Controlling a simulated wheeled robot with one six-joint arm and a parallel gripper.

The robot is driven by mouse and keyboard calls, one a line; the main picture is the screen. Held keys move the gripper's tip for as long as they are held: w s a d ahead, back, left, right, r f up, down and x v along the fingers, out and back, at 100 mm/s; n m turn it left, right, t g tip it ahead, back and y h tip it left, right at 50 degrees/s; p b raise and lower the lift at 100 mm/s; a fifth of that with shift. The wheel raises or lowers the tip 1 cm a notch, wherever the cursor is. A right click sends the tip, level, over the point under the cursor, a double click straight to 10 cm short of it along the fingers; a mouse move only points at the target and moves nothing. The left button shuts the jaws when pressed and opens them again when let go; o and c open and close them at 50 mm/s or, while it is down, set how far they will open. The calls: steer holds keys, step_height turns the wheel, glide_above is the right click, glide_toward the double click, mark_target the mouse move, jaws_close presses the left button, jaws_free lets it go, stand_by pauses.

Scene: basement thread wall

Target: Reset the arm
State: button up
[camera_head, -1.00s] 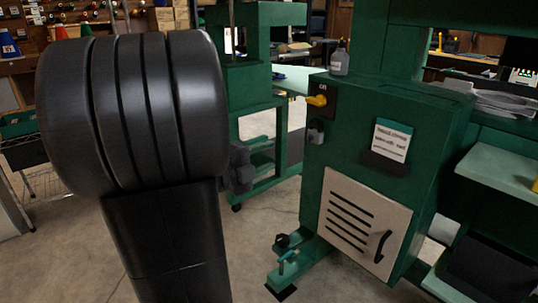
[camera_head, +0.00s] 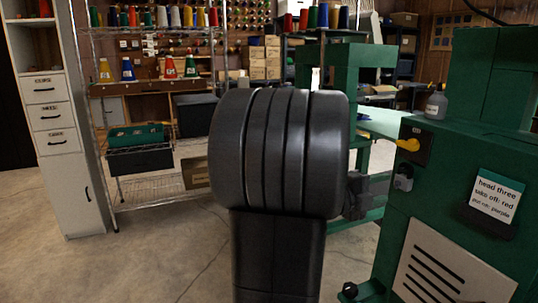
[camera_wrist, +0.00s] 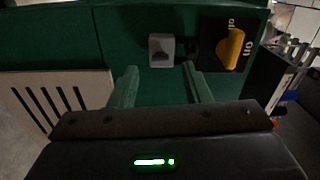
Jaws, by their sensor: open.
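My gripper (camera_wrist: 159,70) shows in the wrist view with its two fingers apart and nothing between them. The yellow switch knob (camera_wrist: 234,48) is to the right of the fingers. In the head view, my large black ribbed arm link (camera_head: 280,150) stands in the middle and hides much behind it. I cannot make out the gripper's fingers there.
The green machine (camera_head: 435,215) stands close at right, with a yellow knob (camera_head: 410,145), a label card (camera_head: 497,197), a vented panel (camera_head: 450,270) and a grey bottle (camera_head: 436,105) on top. A wire rack (camera_head: 115,190) and white drawer cabinet (camera_head: 60,140) stand at left. Floor (camera_head: 170,250) is open front left.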

mark_target(395, 185)
steer(key=shift+b+x, duration=0.3)
steer(key=shift+x, duration=1.7)
steer(key=shift+a, duration=0.1)
